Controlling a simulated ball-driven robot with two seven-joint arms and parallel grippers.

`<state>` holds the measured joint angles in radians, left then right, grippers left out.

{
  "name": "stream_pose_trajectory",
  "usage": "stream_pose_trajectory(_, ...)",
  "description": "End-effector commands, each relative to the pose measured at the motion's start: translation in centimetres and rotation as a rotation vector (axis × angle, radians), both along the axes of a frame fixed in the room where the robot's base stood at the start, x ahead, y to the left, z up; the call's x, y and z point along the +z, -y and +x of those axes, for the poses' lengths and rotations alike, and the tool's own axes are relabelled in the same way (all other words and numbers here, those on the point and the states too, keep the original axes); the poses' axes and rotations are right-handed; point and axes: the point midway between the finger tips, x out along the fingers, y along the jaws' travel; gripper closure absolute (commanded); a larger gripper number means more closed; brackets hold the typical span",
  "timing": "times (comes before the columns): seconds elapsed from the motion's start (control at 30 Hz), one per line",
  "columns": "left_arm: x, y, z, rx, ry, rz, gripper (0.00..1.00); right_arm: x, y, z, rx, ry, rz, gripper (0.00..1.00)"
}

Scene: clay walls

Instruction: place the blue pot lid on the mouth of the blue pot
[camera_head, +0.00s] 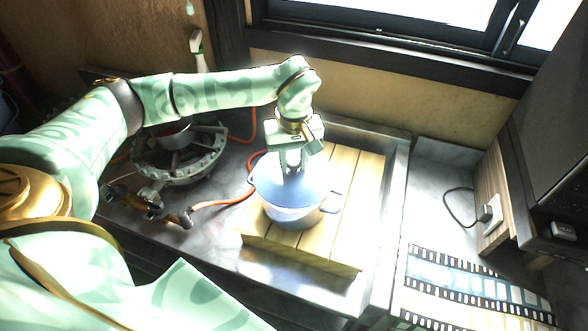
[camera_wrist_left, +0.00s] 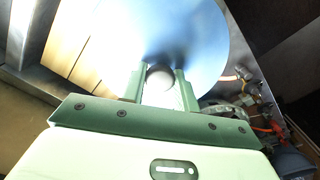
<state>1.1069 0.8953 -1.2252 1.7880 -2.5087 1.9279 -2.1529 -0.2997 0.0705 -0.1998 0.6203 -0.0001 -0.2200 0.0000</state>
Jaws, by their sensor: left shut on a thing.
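The blue pot (camera_head: 292,217) stands on a wooden slatted board, with a handle showing on each side. The blue pot lid (camera_head: 311,184) lies over the pot's mouth in the head view; I cannot tell whether it touches the rim all round. My left gripper (camera_head: 291,170) comes down from above and is shut on the lid's knob. In the left wrist view the lid (camera_wrist_left: 205,35) fills the top middle, and the round pale knob sits between the fingers (camera_wrist_left: 160,82). The lid hides the inside of the pot. My right gripper is not in view.
The wooden board (camera_head: 345,190) lies on a metal counter. A gas burner (camera_head: 178,158) with an orange hose (camera_head: 225,202) stands to the left. A spray bottle (camera_head: 198,52) stands behind my left arm. A film-strip patterned mat (camera_head: 470,290) lies at the lower right.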

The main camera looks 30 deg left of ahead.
Motion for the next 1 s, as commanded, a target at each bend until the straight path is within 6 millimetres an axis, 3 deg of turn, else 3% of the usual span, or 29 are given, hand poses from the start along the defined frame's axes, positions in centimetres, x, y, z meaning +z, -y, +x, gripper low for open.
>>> stream_pose_trajectory(0.1,-1.9,-0.7,1.4,0.002,0.001,-0.002,0.99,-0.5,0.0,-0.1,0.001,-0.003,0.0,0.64)
stream_pose_trajectory(0.3,-3.5,-1.3,2.5,0.002,0.002,-0.001,0.99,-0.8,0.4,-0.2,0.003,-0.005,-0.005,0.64)
stream_pose_trajectory(0.5,-6.2,-1.3,2.4,0.0,0.001,-0.001,0.99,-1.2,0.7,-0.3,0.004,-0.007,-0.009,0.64)
stream_pose_trajectory(0.87,-6.5,-1.3,2.5,0.0,0.003,0.0,0.99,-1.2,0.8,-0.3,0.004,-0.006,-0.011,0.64)
stream_pose_trajectory(0.9,-6.6,-1.3,2.5,0.0,0.003,0.0,0.65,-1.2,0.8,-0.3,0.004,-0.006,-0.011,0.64)
stream_pose_trajectory(0.97,-6.5,-1.3,2.5,0.0,0.003,0.0,0.49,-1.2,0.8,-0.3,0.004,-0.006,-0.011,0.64)
stream_pose_trajectory(1.0,-6.5,-1.3,2.5,0.0,0.003,0.0,0.49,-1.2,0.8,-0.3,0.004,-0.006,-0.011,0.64)
